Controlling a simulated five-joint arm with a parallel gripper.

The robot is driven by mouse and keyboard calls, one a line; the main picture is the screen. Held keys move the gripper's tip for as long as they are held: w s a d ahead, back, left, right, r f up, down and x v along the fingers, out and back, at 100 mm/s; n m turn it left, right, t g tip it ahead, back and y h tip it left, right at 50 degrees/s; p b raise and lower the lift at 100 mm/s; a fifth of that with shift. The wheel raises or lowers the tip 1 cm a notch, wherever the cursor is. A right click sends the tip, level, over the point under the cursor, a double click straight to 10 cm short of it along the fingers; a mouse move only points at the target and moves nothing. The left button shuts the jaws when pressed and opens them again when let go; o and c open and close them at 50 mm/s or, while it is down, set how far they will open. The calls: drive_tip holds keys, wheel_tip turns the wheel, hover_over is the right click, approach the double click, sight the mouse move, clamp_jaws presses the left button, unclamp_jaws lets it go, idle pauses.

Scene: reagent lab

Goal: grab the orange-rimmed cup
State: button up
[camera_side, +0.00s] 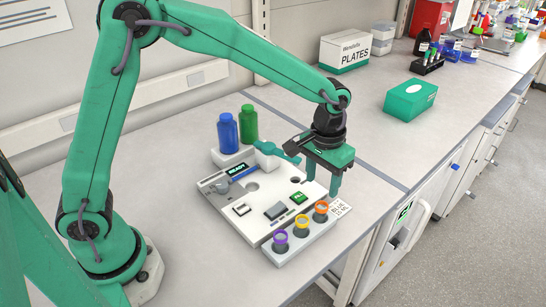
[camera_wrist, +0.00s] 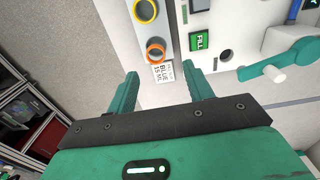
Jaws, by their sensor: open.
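The orange-rimmed cup (camera_side: 321,208) sits in the right-hand place of a pale rack (camera_side: 290,252) at the front of the white machine. In the wrist view the orange-rimmed cup (camera_wrist: 155,52) is beyond the fingertips, nearer the left finger. A yellow-rimmed cup (camera_side: 301,228) and a purple-rimmed cup (camera_side: 280,240) stand in the same rack. My gripper (camera_side: 322,188) is open and empty, above and behind the orange-rimmed cup in the side view. It also shows in the wrist view (camera_wrist: 160,85), with its fingers spread and pointing toward the rack's end.
The white machine (camera_side: 226,202) has a green FILL button (camera_side: 299,198). A label card (camera_side: 340,208) lies beside the rack. A blue bottle (camera_side: 228,133) and a green bottle (camera_side: 250,124) stand behind. The bench edge is close to the rack's front.

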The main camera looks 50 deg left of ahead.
sight(323, 203)
drive_tip(key=shift+w+d+f, duration=0.1)
drive_tip(key=shift+d+f, duration=0.1)
drive_tip(key=shift+f, duration=2.05)
drive_tip(key=shift+d+f, duration=0.2)
drive_tip(key=shift+f, duration=2.05)
drive_tip(key=c, duration=1)
drive_tip(key=shift+c, duration=0.2)
drive_tip(key=shift+r, duration=0.15)
drive_tip(key=shift+r, duration=0.55)
drive_tip(key=r, duration=0.3)
drive_tip(key=shift+s+d+r, duration=0.1)
drive_tip(key=shift+s+d, duration=0.2)
drive_tip(key=s+d+r, duration=0.6)
drive_tip(key=s, duration=0.2)
drive_tip(key=shift+s+d+r, duration=0.2)
drive_tip(key=shift+s+d, duration=0.1)
